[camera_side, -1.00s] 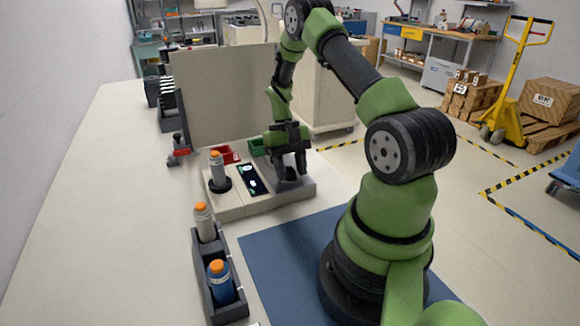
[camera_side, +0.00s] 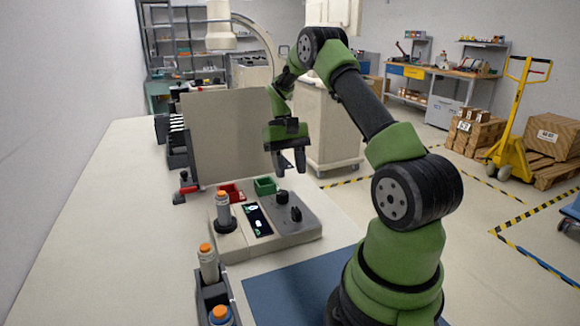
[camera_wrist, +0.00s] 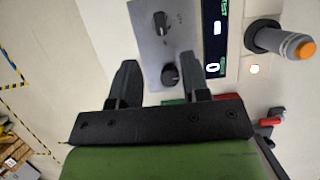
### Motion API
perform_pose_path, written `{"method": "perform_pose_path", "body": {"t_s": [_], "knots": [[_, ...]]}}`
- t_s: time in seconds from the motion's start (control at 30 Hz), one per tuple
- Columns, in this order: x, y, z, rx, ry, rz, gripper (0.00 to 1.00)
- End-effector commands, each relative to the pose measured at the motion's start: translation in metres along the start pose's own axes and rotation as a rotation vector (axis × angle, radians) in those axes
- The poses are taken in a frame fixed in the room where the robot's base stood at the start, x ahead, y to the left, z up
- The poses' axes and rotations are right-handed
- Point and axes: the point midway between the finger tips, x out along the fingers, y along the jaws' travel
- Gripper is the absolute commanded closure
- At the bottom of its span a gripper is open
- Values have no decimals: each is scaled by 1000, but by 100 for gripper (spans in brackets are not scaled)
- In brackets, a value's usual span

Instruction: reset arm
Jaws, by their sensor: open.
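My gripper (camera_side: 291,168) is open and empty. It hangs fingers down above a grey device (camera_side: 300,238), with a clear gap below its fingertips. The device carries two dark knobs: a round one (camera_side: 282,197) and a bar-shaped one (camera_side: 295,214). In the wrist view my gripper's spread fingers (camera_wrist: 160,75) reach toward the device panel (camera_wrist: 150,35), and both knobs show there. A dark display (camera_side: 258,221) with lit marks lies beside the knobs. A grey bottle with an orange cap (camera_side: 223,209) stands upright in a dark round holder at the device's left end.
A red bin (camera_side: 230,190) and green bin (camera_side: 265,186) sit behind the device. A beige panel (camera_side: 222,140) stands behind them. A rack (camera_side: 213,293) with two orange-capped bottles is at front, near a blue mat (camera_side: 290,290). The table's left side is clear.

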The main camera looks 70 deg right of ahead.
Motion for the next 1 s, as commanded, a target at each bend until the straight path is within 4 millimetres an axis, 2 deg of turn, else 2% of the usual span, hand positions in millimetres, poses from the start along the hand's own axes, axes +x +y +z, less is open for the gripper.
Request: {"method": "perform_pose_path", "body": {"t_s": [0.4,0.57,0.67,0.8,1.0], "knots": [[-1,0,0,-2,2,0,57],[-20,-16,12,-33,59,5,57],[-44,-38,34,-79,142,4,57],[-75,-72,80,-161,283,-16,57],[-98,-104,155,-277,475,-83,57]]}}
